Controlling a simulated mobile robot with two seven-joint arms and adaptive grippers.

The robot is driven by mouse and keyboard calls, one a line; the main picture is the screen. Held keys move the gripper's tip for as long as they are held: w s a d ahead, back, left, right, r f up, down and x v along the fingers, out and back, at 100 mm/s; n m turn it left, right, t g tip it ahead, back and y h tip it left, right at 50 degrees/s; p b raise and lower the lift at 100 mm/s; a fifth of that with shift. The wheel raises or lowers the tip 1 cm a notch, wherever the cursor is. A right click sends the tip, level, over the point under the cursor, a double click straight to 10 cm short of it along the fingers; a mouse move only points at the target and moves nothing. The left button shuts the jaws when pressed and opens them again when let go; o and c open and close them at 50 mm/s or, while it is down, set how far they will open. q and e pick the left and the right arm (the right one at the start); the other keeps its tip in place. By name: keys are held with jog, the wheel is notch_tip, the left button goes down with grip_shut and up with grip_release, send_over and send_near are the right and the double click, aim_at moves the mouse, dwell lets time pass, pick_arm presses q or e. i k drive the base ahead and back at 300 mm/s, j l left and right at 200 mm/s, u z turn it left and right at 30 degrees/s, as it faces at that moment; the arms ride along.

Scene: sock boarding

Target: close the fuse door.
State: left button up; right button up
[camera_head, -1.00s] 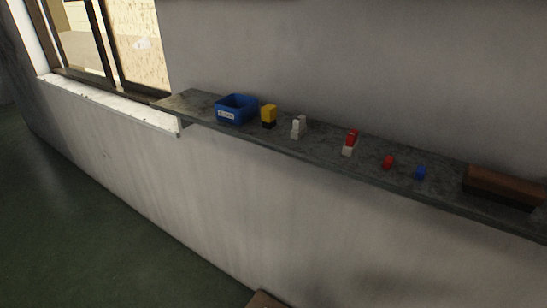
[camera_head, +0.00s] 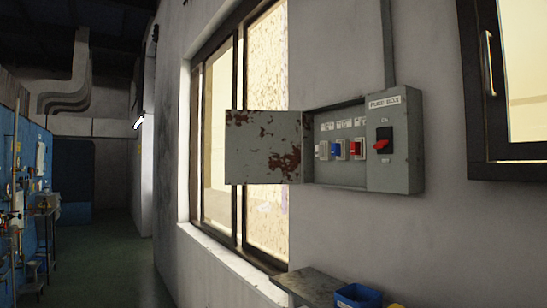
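The grey fuse box (camera_head: 395,160) is on the wall at the right of the head view, with a "FUSE BOX" label. Its fuse door (camera_head: 262,148), grey with rust patches, stands wide open, swung out to the left in front of the window. Inside the box are white, blue and red fuses (camera_head: 340,149). A red switch (camera_head: 381,144) is on the fixed right part of the box. Neither of my grippers shows in the view.
A shelf (camera_head: 305,284) with a blue bin (camera_head: 358,296) juts out from the wall below the box. A window (camera_head: 228,130) is behind the door and another window (camera_head: 510,80) is at the right. Blue racks (camera_head: 35,190) stand at the far left, with open floor between.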

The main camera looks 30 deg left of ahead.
aim_at(262, 146)
jog(key=k+l+z, duration=0.2)
jog(key=k, duration=0.45)
jog(key=j+z, duration=0.15)
jog(key=z, duration=1.4)
jog(key=j+z, duration=0.25)
jog(key=j, duration=0.15)
jog(key=k+j+z, duration=0.25)
jog(key=k+j, duration=0.15)
jog(key=j, duration=0.45)
jog(key=k+j, duration=0.2)
jog(key=j, duration=0.4)
jog(key=k+j, duration=0.15)
jog(key=j, duration=0.45)
jog(key=k+j, duration=0.2)
jog(key=j, duration=0.35)
jog(key=k+j, duration=0.15)
jog(key=j, duration=0.45)
jog(key=k+j, duration=0.15)
jog(key=j, duration=0.45)
jog(key=k+j, duration=0.2)
jog(key=j, duration=0.4)
jog(key=k+j, duration=0.15)
jog(key=j, duration=0.45)
